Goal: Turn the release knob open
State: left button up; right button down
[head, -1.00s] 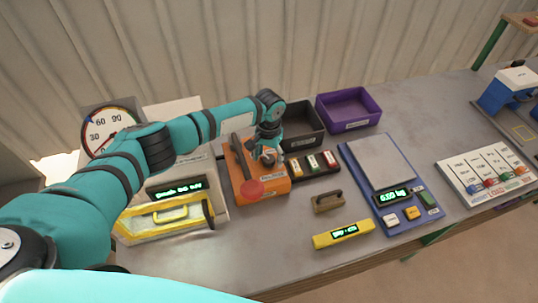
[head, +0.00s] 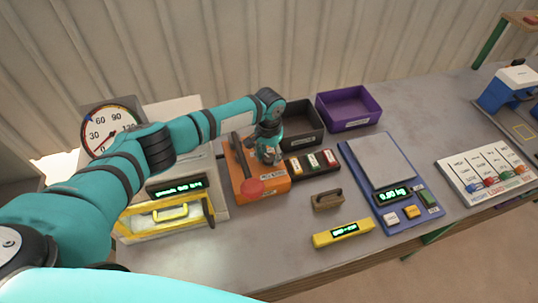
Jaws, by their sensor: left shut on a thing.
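My left gripper (head: 267,160) points down at the top of the orange press (head: 240,186). It is shut on a small part there, apparently the release knob, which the fingers mostly hide. How far the knob is turned cannot be seen. A dark lever (head: 241,157) lies along the left part of the press, and a round red button (head: 251,188) sits at its front. My right gripper is not in view.
A strip with several coloured blocks (head: 312,162) adjoins the press. A black bin (head: 302,139) and a purple bin (head: 349,122) stand behind. A yellow-framed box (head: 140,232) stands left.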

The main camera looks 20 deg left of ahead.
aim_at(269, 157)
pick_arm(q)
jog(key=m, duration=0.5)
jog(key=shift+m+b, duration=0.3)
jog(key=shift+m, duration=0.1)
jog(key=m, duration=0.5)
jog(key=shift+w+r+b, duration=0.1)
jog(key=shift+b, duration=0.2)
jog(key=shift+m, duration=0.3)
jog(key=o, duration=1.1)
jog(key=shift+o, duration=0.2)
notch_tip(269, 157, up, 12)
